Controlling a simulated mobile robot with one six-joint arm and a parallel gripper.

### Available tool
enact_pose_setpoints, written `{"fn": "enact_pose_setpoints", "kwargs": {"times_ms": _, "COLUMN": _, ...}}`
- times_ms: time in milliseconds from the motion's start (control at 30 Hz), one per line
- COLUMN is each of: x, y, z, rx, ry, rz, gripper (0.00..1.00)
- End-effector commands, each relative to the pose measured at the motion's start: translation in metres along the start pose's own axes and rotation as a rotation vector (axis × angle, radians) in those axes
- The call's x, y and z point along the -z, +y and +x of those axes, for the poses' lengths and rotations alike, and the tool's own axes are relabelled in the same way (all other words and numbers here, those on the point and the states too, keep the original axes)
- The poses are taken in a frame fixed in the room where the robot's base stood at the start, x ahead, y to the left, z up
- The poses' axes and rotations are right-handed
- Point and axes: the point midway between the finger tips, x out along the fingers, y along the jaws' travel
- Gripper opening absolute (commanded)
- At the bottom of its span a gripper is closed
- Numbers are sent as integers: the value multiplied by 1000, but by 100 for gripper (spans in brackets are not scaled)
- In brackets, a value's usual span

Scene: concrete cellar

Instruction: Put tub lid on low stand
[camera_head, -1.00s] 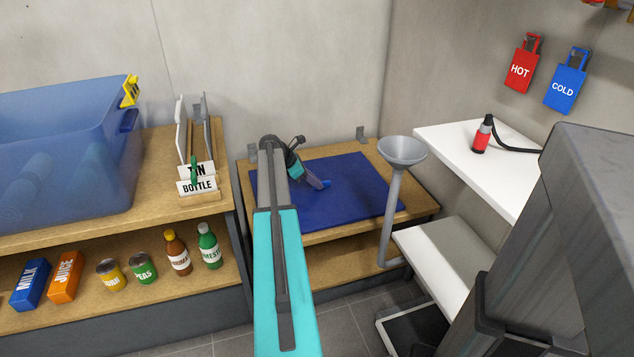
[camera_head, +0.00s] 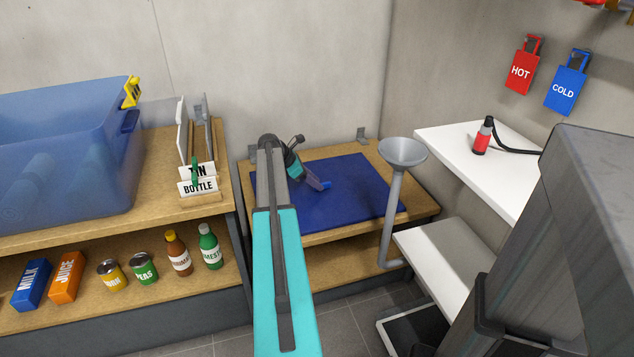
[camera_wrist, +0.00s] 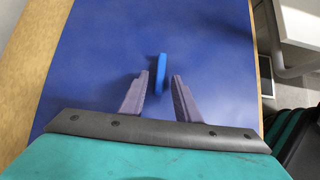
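A flat dark blue panel, which looks like the tub lid (camera_head: 352,178), lies on the low wooden stand (camera_head: 425,203) against the back wall. A small brighter blue upright tab (camera_head: 326,185) rises from it; the tab also shows in the wrist view (camera_wrist: 160,72). My gripper (camera_head: 314,181) is just above the lid at this tab. In the wrist view its two fingers (camera_wrist: 161,76) stand on either side of the tab, with a visible gap on both sides. The gripper is open and holds nothing. My arm covers the lid's left part in the head view.
A translucent blue tub (camera_head: 65,150) stands on the left shelf, beside a rack with TIN and BOTTLE signs (camera_head: 197,180). A grey funnel on a pipe (camera_head: 403,152) rises close to the stand's right edge. White shelves (camera_head: 460,155) are further right.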

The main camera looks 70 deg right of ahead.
Motion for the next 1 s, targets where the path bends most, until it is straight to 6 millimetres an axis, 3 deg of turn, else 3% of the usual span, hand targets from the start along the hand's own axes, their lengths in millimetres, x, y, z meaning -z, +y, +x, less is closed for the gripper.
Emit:
{"fn": "enact_pose_setpoints", "kwargs": {"times_ms": 600, "x": -1, "y": 0, "z": -92, "rx": -1, "ry": 0, "rz": 0, "gripper": 29}}
{"fn": "enact_pose_setpoints", "kwargs": {"times_ms": 800, "x": -1, "y": 0, "z": -108, "rx": 1, "ry": 0, "rz": 1, "gripper": 29}}
{"fn": "enact_pose_setpoints", "kwargs": {"times_ms": 1000, "x": -1, "y": 0, "z": -111, "rx": 1, "ry": 0, "rz": 1, "gripper": 29}}
